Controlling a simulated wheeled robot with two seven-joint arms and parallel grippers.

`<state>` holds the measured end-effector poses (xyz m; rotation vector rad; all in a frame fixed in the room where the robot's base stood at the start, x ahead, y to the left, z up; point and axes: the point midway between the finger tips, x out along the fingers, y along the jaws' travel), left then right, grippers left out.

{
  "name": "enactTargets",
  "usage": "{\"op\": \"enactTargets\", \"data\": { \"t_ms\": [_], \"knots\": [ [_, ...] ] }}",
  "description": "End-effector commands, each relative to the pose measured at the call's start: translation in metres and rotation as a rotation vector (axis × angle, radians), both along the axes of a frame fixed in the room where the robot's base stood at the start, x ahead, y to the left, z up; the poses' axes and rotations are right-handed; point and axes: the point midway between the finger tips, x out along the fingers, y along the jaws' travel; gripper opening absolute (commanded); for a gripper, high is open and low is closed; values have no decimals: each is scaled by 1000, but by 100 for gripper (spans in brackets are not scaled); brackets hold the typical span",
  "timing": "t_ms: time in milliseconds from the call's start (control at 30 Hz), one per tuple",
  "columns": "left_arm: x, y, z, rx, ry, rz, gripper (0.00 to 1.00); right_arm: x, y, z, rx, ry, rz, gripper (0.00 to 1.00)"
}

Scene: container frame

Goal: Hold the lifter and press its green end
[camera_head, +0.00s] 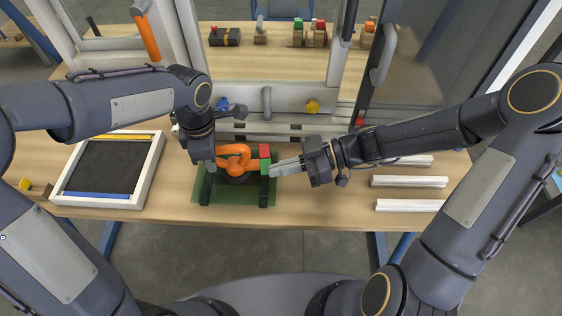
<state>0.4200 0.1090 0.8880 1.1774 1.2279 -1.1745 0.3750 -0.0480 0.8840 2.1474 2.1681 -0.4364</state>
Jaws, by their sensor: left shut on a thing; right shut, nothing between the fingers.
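The lifter (237,160) is an orange piece lying on a dark green mat (234,190) near the middle of the table's front part. At its right side is a block with a red upper part (265,151) and a green end (265,167) below. My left gripper (212,170) points down at the lifter's left side and is shut on it; its fingertips are partly hidden by the hand. My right gripper (274,169) comes in level from the right, shut and empty. Its tips are at the green end; whether they touch it I cannot tell.
A white-framed tray (147,176) with a dark bottom lies to the left. Several white bars (410,205) lie to the right. A metal frame with glass panels stands behind the mat, with a yellow knob (312,107) on it. Dark supports stand on the mat.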

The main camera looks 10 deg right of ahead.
Motion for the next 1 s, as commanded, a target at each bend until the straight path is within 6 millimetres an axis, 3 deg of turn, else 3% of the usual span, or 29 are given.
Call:
{"op": "enactTargets", "data": {
  "t_ms": [333, 567, 800, 1000],
  "knots": [
    [0, 0, 1, -1, -1, 1, 0, -2, 0, -1, -1, -2, 1, 0],
    [0, 0, 1, -2, -2, 1, 0, -8, 0, 33, -3, -7, 0, 0],
    [0, 0, 1, -2, -2, 1, 0, -10, -53, 48, -4, -3, -6, 0],
    [0, -1, 1, -2, -2, 0, 0, -11, -84, 56, -2, -1, -4, 0]
  ]
}}
